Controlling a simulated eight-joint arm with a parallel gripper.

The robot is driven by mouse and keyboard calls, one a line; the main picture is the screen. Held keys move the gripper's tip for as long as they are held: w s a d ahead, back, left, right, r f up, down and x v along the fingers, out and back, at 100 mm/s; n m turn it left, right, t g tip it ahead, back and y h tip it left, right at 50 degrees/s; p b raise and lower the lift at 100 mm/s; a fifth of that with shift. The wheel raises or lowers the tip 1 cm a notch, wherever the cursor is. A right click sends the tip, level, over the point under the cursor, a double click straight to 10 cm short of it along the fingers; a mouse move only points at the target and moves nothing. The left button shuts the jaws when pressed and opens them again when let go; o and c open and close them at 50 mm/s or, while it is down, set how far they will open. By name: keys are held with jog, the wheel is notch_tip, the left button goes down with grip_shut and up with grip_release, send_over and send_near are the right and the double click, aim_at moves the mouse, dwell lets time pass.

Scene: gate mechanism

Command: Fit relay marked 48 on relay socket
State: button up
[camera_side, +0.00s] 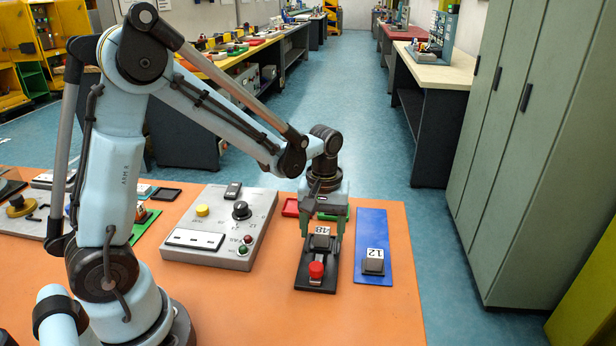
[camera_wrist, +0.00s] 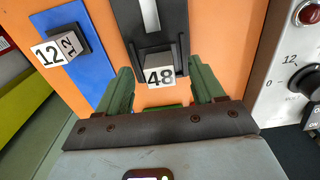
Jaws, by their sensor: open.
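The relay marked 48 (camera_side: 321,241), a small grey block with a white label, sits at the far end of a black base with a red knob. In the wrist view the relay (camera_wrist: 160,75) is between my two green fingers, with a gap on each side. My gripper (camera_side: 323,230) is open and pointing down over it; the fingers also show in the wrist view (camera_wrist: 164,78). A second relay marked 12 (camera_side: 373,262) stands on a blue plate (camera_side: 371,225) to the right. I cannot clearly identify an empty relay socket.
A grey control panel (camera_side: 218,228) with a yellow button and dark knobs lies to the left. A red tray (camera_side: 290,208) and a green piece lie behind my gripper. The orange table (camera_side: 250,310) is clear in front of the panel.

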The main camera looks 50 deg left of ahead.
notch_tip(320, 180, up, 11)
jog(key=s+d+m+t, duration=0.2)
jog(key=s+m+t, duration=0.5)
jog(key=s+m, duration=0.2)
jog(key=shift+d+f, duration=0.2)
jog(key=shift+f, duration=0.1)
dwell(0.6)
